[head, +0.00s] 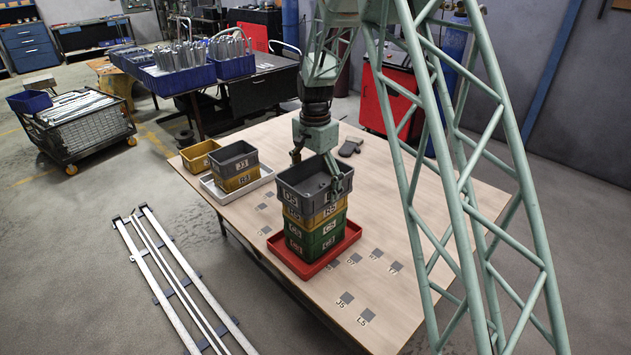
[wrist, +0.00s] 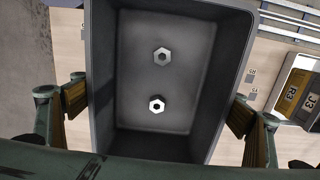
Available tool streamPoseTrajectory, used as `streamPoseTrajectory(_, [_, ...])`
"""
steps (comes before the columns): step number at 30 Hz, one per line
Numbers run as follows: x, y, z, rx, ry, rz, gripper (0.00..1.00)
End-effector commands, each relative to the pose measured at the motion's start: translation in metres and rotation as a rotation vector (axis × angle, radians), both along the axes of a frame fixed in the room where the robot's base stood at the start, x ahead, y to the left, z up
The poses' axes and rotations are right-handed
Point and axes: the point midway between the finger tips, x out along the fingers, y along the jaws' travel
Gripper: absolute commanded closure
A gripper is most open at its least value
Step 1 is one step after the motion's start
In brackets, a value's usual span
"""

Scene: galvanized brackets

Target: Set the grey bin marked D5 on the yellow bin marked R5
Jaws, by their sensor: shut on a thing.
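The grey bin marked D5 (head: 292,196) is at the top of a stack, upright. My gripper (head: 318,174) is shut on it, with one finger at each of two opposite walls. I cannot tell whether the two touch or a thin gap is left. The yellow bin's inside is hidden.
Green bins (head: 325,240) carry the yellow bin, on a red tray (head: 345,246). A white tray (head: 211,185) at the left holds a grey bin marked J3 (head: 233,160) on a yellow bin marked R3 (head: 240,181), beside another yellow bin (head: 200,156). The tabletop at right is mostly clear.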

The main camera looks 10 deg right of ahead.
Motion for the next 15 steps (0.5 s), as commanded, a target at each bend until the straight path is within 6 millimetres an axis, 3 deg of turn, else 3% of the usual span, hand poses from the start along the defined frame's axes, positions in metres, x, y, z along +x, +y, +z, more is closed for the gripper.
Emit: streamPoseTrajectory(15, [0.076,-0.018,-0.006,0.0,-0.002,0.0,0.23])
